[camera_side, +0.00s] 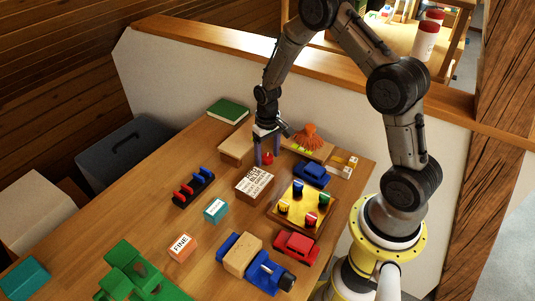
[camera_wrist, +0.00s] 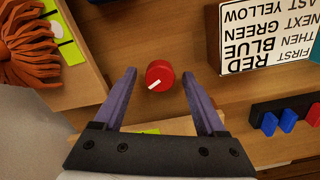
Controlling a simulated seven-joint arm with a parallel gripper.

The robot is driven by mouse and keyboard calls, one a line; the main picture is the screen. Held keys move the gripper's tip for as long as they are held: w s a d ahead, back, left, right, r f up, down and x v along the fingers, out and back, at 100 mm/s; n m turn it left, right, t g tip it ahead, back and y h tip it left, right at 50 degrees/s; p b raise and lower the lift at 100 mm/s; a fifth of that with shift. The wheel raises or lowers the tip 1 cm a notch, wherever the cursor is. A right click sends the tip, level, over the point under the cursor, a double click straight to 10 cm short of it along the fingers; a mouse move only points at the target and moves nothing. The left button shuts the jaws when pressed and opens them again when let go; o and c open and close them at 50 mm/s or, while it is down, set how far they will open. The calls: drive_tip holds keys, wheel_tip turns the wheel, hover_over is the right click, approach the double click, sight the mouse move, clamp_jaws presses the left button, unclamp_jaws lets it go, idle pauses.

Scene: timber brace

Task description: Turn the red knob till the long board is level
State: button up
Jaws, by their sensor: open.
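The red knob (camera_wrist: 159,75) has a white pointer mark aimed down-left in the wrist view. It also shows in the side view (camera_side: 267,158), low at the tips of my gripper. My gripper (camera_wrist: 159,82) points down and is open, one purple finger on each side of the knob. A gap shows between the knob and each finger. Pale wooden pieces lie on both sides of my gripper in the side view, one at the left (camera_side: 237,148) and one at the right (camera_side: 313,151). I cannot tell which is the long board, whether they join, or its tilt.
An orange tasselled thing (camera_side: 307,137) sits on the right wooden piece. A lettered block (camera_side: 254,183), a blue toy car (camera_side: 312,174) and a yellow board with coloured pegs (camera_side: 302,207) stand nearby. A rack with red and blue parts (camera_side: 193,187) lies left.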

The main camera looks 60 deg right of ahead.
wheel_tip(320, 180, up, 14)
idle(0.6)
drive_tip(key=shift+f, duration=0.1)
wheel_tip(320, 180, up, 8)
drive_tip(key=n+t, duration=0.1)
drive_tip(key=t, duration=0.1)
hover_over(268, 156)
drive_tip(key=a, duration=0.3)
drive_tip(key=s+a+r+n+t, duration=0.1)
drive_tip(key=s+a+r+t, duration=0.1)
drive_tip(key=s+a+r, duration=0.45)
drive_tip(key=s+a+n+t, duration=0.1)
drive_tip(key=s, duration=1.5)
drive_tip(key=shift+a+r+n+t, duration=0.25)
drive_tip(key=shift+a+n+t, duration=0.05)
drive_tip(key=shift+a+n, duration=0.1)
